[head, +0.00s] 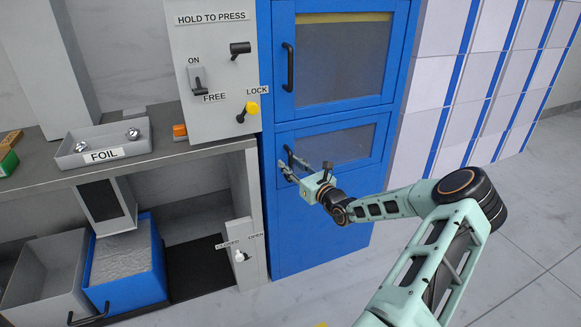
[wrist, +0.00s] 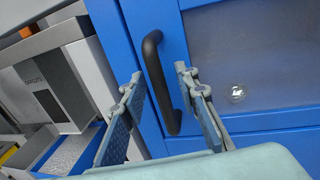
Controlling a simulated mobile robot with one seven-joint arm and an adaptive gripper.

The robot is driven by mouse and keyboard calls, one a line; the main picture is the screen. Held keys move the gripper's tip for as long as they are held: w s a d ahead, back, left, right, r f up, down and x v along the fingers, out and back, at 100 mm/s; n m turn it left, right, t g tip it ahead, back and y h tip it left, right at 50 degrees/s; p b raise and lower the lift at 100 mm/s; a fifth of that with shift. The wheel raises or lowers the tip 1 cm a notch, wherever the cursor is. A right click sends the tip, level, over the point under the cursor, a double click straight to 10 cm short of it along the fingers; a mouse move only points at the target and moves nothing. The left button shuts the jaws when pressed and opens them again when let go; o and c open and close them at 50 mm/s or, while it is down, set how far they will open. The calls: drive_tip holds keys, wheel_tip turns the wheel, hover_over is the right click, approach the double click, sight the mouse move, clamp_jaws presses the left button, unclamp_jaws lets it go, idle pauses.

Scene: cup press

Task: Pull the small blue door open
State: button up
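The small blue door (head: 345,145) is the lower door of the blue cabinet, under a taller blue door, and looks closed. It has a dark window and a black vertical bar handle at its left side. My gripper (head: 287,161) is at this handle, reaching in from the right. In the wrist view, the black handle (wrist: 156,72) stands between my two spread fingers (wrist: 160,82), and the door's window (wrist: 250,55) is to the right. The fingers are apart, with visible space beside the handle; whether the right finger touches it I cannot tell.
The upper blue door (head: 345,55) has its own black handle. A grey control panel (head: 215,70) with switches and a yellow lock knob stands left of the cabinet. A grey foil tray (head: 75,157) sits on the counter. Open floor (head: 520,210) lies to the right.

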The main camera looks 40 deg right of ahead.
clamp_jaws()
idle(0.4)
